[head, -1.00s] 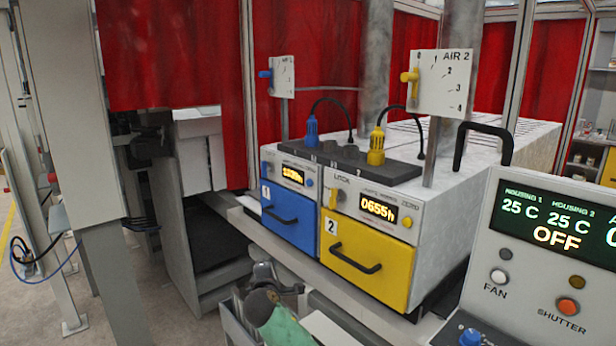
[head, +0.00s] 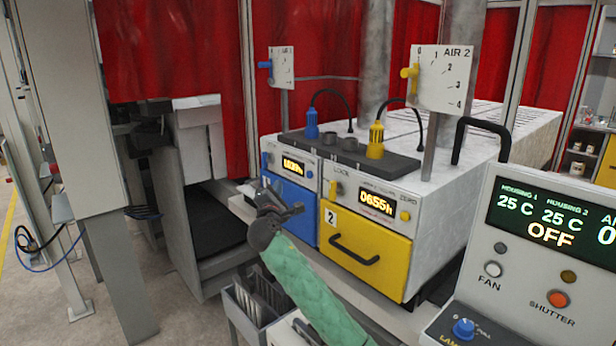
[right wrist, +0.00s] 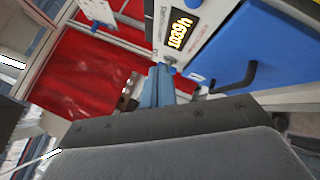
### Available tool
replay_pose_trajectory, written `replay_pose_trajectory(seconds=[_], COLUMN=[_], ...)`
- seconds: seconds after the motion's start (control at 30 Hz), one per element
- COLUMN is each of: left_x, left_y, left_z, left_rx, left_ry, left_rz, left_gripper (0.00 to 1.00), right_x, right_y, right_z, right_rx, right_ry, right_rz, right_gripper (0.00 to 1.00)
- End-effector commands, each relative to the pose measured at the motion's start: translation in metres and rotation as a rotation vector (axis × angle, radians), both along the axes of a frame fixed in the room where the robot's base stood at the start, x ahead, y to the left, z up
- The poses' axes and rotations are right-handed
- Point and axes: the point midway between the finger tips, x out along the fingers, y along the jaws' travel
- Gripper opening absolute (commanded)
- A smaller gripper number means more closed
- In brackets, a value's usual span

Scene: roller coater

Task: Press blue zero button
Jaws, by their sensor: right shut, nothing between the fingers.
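The blue zero button (head: 309,174) sits right of the lit display (head: 292,166) on the blue-drawer unit. In the right wrist view, a blue knob (right wrist: 193,3) at the top edge beside the display looks like this button. My right gripper (head: 267,188) is shut and empty in front of the blue drawer (head: 290,208), left of and below the button. It covers part of the drawer's left side. Its fingers (right wrist: 158,85) also show in the right wrist view, pointing towards the unit's front. My left gripper is out of view.
The yellow drawer (head: 365,250) with a black handle is to the right, with a yellow zero button (head: 404,216) above. A grey bin (head: 255,300) stands below my arm. The control console (head: 540,290) is at the right front.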

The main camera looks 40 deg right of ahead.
Motion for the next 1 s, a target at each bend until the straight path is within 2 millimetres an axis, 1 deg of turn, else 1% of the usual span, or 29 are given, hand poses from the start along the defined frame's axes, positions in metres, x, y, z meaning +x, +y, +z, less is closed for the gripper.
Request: replay_pose_trajectory(seconds=[0.17, 0.27, 0.53, 0.7, 0.77, 0.9, 1.0], left_x=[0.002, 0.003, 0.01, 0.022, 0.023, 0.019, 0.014], left_y=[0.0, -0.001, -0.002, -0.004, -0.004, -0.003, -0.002], left_z=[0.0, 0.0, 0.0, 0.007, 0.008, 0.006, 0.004], left_rx=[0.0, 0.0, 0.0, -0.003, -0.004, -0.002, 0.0], left_ry=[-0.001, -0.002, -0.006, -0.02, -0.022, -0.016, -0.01], left_rz=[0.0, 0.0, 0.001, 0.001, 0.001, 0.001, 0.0], left_gripper=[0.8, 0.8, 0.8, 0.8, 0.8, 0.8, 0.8], right_x=[0.0, 0.001, 0.003, 0.005, 0.005, 0.006, 0.007], right_y=[-0.007, -0.015, -0.045, -0.065, -0.072, -0.083, -0.086], right_z=[0.0, -0.001, -0.001, 0.0, 0.0, 0.0, 0.0], right_rx=[-0.001, -0.002, -0.001, -0.001, 0.0, 0.0, 0.001], right_ry=[0.0, 0.001, 0.001, 0.001, 0.002, 0.0, -0.001], right_rz=[-0.001, -0.001, -0.003, -0.002, -0.002, 0.0, 0.0], right_gripper=[0.0, 0.0, 0.0, 0.0, 0.0, 0.0, 0.0])
